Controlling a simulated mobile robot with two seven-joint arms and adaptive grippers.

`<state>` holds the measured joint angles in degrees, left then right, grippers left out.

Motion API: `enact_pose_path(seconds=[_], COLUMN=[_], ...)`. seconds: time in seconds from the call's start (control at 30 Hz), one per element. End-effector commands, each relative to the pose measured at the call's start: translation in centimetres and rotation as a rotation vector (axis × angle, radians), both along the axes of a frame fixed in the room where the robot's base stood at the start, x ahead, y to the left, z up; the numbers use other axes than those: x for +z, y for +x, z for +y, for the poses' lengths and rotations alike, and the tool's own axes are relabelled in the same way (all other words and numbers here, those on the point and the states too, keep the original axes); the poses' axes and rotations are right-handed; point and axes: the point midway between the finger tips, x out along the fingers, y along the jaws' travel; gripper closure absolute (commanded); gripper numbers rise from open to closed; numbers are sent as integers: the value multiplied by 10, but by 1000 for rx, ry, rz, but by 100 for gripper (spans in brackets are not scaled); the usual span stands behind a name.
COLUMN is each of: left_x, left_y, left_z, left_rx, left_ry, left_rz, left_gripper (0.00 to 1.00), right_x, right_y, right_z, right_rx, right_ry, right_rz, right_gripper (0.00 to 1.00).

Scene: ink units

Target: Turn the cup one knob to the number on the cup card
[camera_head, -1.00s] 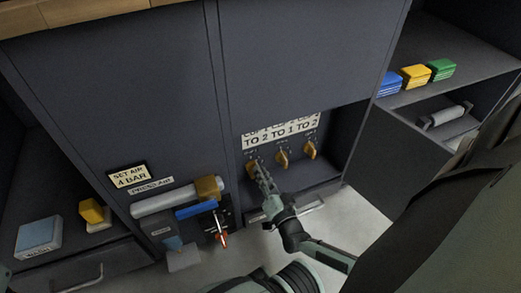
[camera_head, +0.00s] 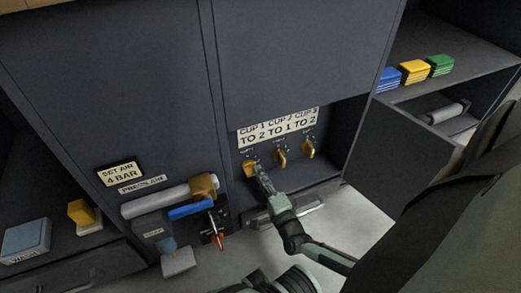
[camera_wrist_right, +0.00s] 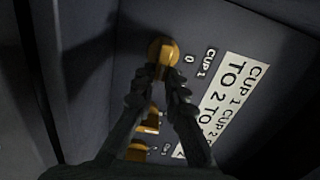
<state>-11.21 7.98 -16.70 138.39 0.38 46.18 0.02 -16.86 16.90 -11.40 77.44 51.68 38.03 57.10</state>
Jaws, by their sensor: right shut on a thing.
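The cup one knob (camera_head: 250,169) is the leftmost of three orange knobs in the recess. It also shows in the right wrist view (camera_wrist_right: 162,50), beside a "CUP 1" label with a 0. My right gripper (camera_head: 260,168) is shut on this knob, its fingertips (camera_wrist_right: 162,72) on either side of its lower part. The cup card (camera_head: 278,127) above the knobs reads cup 1 to 2, cup 2 to 1, cup 3 to 2; it also shows in the wrist view (camera_wrist_right: 222,110). The knob's pointer is partly hidden. My left gripper is out of view.
The cup two knob (camera_head: 280,157) and cup three knob (camera_head: 308,149) are just to the right. A press with a blue bar (camera_head: 190,208) and a red-tipped lever (camera_head: 217,240) stands left. An open door (camera_head: 400,158) is at right.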

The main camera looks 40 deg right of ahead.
Motion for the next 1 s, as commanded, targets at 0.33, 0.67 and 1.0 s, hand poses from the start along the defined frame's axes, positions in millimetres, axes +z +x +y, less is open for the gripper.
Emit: enact_pose_path(seconds=[0.33,0.67,1.0], left_x=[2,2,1], left_y=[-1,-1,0], left_z=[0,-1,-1], left_rx=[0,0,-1], left_ry=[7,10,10], left_rz=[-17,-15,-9], left_gripper=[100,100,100], right_x=[1,1,0], right_y=[3,3,1], right_z=[-2,-2,-1], right_rx=[-1,-1,0], right_ry=[54,54,53], right_rz=[-15,-16,-14], right_gripper=[100,100,67])
